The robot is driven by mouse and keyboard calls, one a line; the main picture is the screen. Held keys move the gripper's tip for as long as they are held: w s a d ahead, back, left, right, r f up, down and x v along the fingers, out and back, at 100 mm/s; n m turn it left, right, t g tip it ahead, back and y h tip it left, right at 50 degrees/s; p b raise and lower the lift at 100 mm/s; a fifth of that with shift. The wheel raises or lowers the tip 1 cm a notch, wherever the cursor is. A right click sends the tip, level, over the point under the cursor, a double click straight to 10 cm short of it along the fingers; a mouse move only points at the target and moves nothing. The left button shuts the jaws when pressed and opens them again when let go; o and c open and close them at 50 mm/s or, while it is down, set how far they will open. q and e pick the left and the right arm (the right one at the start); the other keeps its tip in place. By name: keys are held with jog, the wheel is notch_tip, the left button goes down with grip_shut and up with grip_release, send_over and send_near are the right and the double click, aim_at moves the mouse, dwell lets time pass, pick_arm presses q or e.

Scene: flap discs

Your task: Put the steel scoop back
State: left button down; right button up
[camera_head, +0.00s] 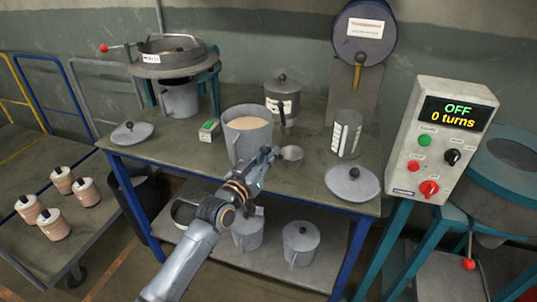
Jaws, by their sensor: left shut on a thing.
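The steel scoop's small round bowl (292,153) shows in the head view, to the right of my left gripper (272,153). My left gripper is shut on the scoop, and its fingers hide most of the handle. It is over the workbench (310,178), in front of and to the right of a grey bucket (248,140) filled with pale granules. I cannot tell whether the scoop touches the bench top. My right gripper is not in view.
Lids lie at the bench's left (132,132) and right front (352,183). A sieve (170,58) stands back left; a control box (438,140) reads OFF, 0 turns.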

pick_arm(q)
jog(key=c, duration=1.8)
grip_release()
jog(key=shift+f, duration=0.1)
jog(key=o, duration=0.5)
jog(key=shift+c, duration=0.2)
